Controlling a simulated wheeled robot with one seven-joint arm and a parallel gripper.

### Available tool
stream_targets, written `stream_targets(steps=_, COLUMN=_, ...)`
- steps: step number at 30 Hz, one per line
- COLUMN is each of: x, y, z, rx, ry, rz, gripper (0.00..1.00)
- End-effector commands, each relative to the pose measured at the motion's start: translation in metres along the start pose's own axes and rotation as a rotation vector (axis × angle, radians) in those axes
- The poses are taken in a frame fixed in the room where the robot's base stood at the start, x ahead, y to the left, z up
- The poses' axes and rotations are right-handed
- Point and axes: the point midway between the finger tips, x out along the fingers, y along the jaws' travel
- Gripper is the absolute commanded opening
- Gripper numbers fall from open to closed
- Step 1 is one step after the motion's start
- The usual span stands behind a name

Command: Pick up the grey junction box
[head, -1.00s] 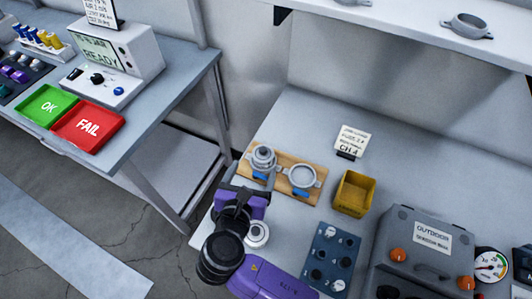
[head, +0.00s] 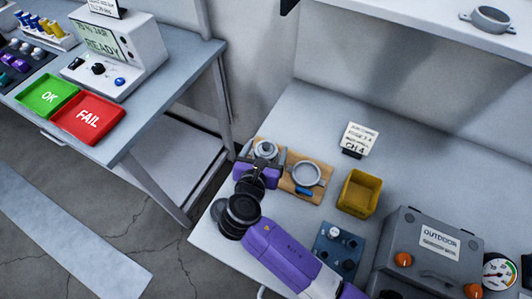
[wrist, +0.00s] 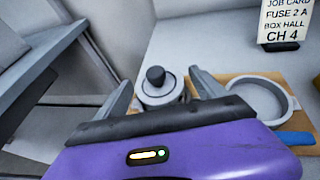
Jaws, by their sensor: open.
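A round grey junction box (head: 265,149) with a knob-like top sits at the left end of a wooden board on the bench. In the wrist view the box (wrist: 161,92) shows a dark knob and lies between the two finger tips. My gripper (head: 261,158) is open, with its fingers reaching to either side of the box. I cannot tell whether they touch it. The purple gripper body hides the box's near lower part. A second round grey piece (head: 306,173), open like a ring, sits on the board's right half.
A blue clamp (head: 303,191) lies at the wooden board's (head: 324,187) front edge. A yellow bin (head: 359,194), a job card (head: 358,138), a dark blue knob panel (head: 338,249) and a grey outdoor case (head: 428,240) stand to the right. The bench behind the board is clear.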

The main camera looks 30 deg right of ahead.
Motion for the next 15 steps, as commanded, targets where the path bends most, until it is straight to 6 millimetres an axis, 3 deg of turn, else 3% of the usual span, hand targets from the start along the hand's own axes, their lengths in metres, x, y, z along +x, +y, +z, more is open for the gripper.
stream_targets(steps=5, x=-0.0001, y=0.0002, z=-0.0001, rx=0.0, ry=0.0, rz=0.001, gripper=0.8)
stream_targets(steps=15, x=-0.0005, y=0.0002, z=-0.0002, rx=0.0, ry=0.0, rz=0.001, gripper=0.14)
